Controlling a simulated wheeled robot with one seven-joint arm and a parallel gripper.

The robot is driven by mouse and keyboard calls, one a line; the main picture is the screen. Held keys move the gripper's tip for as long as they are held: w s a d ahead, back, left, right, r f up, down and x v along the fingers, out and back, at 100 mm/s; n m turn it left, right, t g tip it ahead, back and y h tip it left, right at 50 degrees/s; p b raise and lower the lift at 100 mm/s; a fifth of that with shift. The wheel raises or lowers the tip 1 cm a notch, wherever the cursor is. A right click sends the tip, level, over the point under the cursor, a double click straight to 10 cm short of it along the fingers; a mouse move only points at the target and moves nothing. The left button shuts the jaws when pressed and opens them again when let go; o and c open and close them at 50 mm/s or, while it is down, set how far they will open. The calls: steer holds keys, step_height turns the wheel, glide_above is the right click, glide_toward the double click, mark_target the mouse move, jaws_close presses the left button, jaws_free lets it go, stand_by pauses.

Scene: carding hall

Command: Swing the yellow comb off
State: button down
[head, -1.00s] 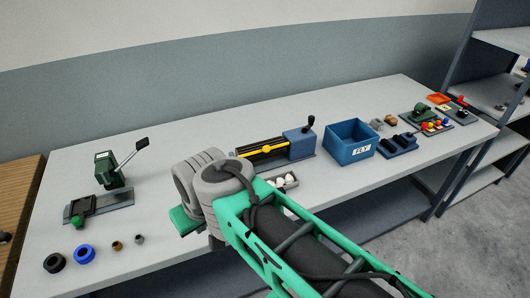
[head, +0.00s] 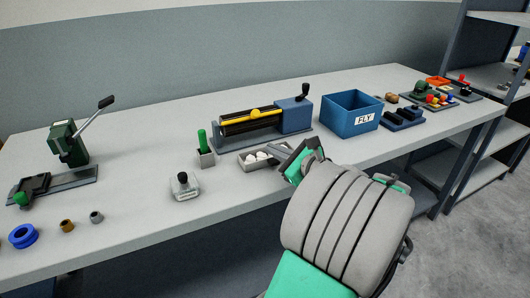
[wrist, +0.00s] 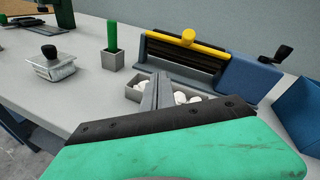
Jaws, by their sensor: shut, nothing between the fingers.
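The yellow comb (head: 254,115) is a long bar with a round knob at its middle. It lies along the front of a black roller (head: 236,127) on a machine with a blue end box (head: 294,116). In the wrist view the comb (wrist: 187,43) runs across the top of the dark roller at upper centre. My gripper (head: 280,151) is in front of the machine, on the near side of the comb and apart from it. In the wrist view its grey fingers (wrist: 157,88) are together and empty, pointing toward the roller and covering part of a grey tray.
A grey tray with white pieces (head: 250,160) sits just under my fingers. A blue FLY bin (head: 350,113) is right. A crank (head: 304,91) rises behind the blue box.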

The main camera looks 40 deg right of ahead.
steer(key=s+d+m, duration=0.1)
steer(key=s+d, duration=0.1)
steer(key=s+d+m+t+h, duration=0.1)
steer(key=s+d+m, duration=0.1)
steer(key=shift+m+t+h+b, duration=0.3)
steer(key=shift+b, duration=0.05)
steer(key=shift+r, duration=0.2)
steer(key=shift+w, duration=0.15)
steer(key=shift+w+a+r+p, duration=0.1)
steer(key=shift+w+p, duration=0.25)
steer(key=shift+p, duration=0.05)
glide_toward(254, 115)
steer(key=f, duration=0.1)
steer(key=w+d+f, duration=0.1)
steer(key=f, duration=0.1)
steer(key=w+f, duration=0.1)
steer(key=shift+w+d+f, duration=0.15)
steer(key=shift+d+f, duration=0.2)
steer(key=w+r, duration=0.3)
steer(key=shift+w+b, duration=0.3)
steer(key=shift+b, duration=0.05)
